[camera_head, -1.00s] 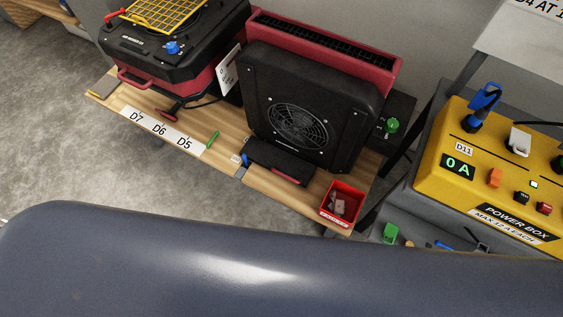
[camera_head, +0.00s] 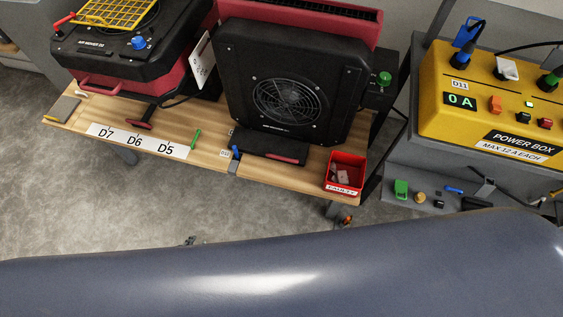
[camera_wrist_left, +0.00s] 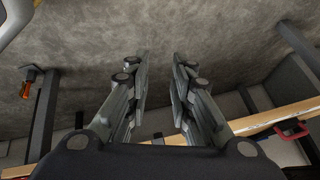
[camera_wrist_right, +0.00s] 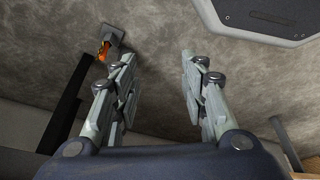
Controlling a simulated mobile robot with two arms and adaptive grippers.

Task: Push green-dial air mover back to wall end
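The air mover with the green dial (camera_head: 384,78) is a black and red unit with a round fan grille (camera_head: 288,104). It stands on the wooden bench (camera_head: 215,153), right of the blue-dial air mover (camera_head: 110,50). My left gripper (camera_wrist_left: 160,75) is open and empty in its wrist view; in the head view only a small dark tip shows above the arm edge (camera_head: 190,240), off the front of the bench. My right gripper (camera_wrist_right: 158,75) is open and empty over the floor; it is hidden in the head view. Neither gripper touches the air mover.
A red bin (camera_head: 345,172) with small pieces stands at the bench's right front corner. A yellow power box (camera_head: 455,105) stands farther right. A label strip, a green pen and a blue clip lie along the bench front. The floor before the bench is clear.

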